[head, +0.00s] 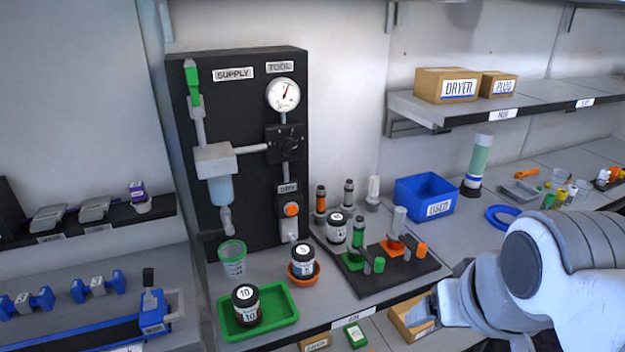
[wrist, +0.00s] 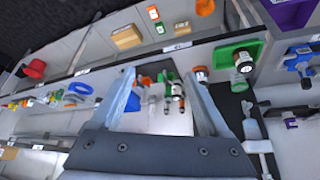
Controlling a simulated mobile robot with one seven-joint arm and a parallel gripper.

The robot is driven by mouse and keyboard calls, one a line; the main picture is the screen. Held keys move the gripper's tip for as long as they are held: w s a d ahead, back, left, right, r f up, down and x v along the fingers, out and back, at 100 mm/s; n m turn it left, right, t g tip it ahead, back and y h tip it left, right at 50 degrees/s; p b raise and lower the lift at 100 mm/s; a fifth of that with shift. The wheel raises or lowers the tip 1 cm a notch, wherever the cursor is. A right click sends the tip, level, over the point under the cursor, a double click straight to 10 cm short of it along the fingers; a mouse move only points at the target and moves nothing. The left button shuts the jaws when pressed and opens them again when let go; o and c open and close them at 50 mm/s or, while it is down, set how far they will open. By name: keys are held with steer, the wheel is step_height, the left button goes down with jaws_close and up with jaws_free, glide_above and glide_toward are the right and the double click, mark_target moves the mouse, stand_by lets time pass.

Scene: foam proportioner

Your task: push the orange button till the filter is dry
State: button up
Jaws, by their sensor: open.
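The orange button (head: 291,209) sits low on the right of the black panel (head: 250,110), under a small label that seems to read DRY. The filter (head: 220,188), a clear bowl with bluish content under a grey block, hangs on the panel's left side. A bowl that looks like it shows at the right of the wrist view (wrist: 252,130). I cannot make out the button in the wrist view. My gripper (wrist: 165,80) is open and empty, its two fingers wide apart. In the head view it is at the lower right, well away from the button and partly hidden by my arm.
A green tray (head: 228,327) with a black jar, a clear cup (head: 232,260) and an orange dish with a jar stand before the panel. A dark rack (head: 385,280) of tools and a blue bin (head: 412,190) lie to its right. A cardboard box (head: 400,320) is near my gripper.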

jaws_close()
stand_by(1.4)
